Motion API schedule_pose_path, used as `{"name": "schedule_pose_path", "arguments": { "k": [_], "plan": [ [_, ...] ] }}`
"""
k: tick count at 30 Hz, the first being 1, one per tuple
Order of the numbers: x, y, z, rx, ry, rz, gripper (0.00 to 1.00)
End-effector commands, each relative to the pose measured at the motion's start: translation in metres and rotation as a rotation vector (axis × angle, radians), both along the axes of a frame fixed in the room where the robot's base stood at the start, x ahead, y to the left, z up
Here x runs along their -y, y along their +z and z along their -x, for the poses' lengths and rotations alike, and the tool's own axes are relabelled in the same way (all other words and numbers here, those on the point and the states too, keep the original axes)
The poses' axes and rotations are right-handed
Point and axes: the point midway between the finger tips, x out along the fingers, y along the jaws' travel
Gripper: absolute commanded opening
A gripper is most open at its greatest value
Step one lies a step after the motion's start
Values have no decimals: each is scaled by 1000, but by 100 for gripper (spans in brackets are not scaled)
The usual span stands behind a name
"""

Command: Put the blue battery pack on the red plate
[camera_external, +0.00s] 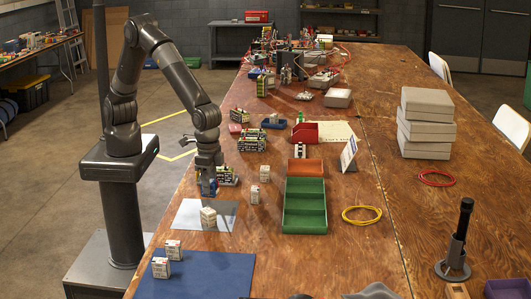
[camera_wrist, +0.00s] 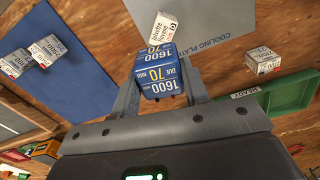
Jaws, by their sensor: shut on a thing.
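The blue battery pack (camera_wrist: 158,74), marked 1600 and 70, is between the two fingers of my gripper (camera_wrist: 160,86) in the wrist view. My gripper is shut on it. Only a little of the blue pack shows there. A reddish flat section (camera_external: 307,167) adjoins a green tray (camera_external: 304,213) to the right. I cannot tell for sure that this section is the red plate.
A white pack (camera_external: 208,217) stands on the cooling plate, close to the held pack. Two white packs (camera_external: 161,267) stand on a blue mat (camera_external: 205,280) in front. More white packs (camera_external: 254,194) stand left of the tray. A yellow cable coil (camera_external: 361,215) lies to its right.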

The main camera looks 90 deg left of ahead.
Motion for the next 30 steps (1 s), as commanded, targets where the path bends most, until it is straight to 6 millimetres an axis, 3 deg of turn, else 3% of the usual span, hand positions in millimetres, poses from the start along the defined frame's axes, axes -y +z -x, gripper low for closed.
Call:
{"name": "schedule_pose_path", "arguments": {
  "k": [4, 8, 18, 24, 30],
  "plan": [
    [-14, 1, -13, 1, 28, 0, 12],
    [-48, 2, -39, 1, 95, 0, 12],
    [-187, 5, -115, 1, 343, 1, 12],
    [-277, 8, -141, 2, 488, 1, 12],
    [-369, 9, -152, 1, 634, 1, 12]
  ]
}}
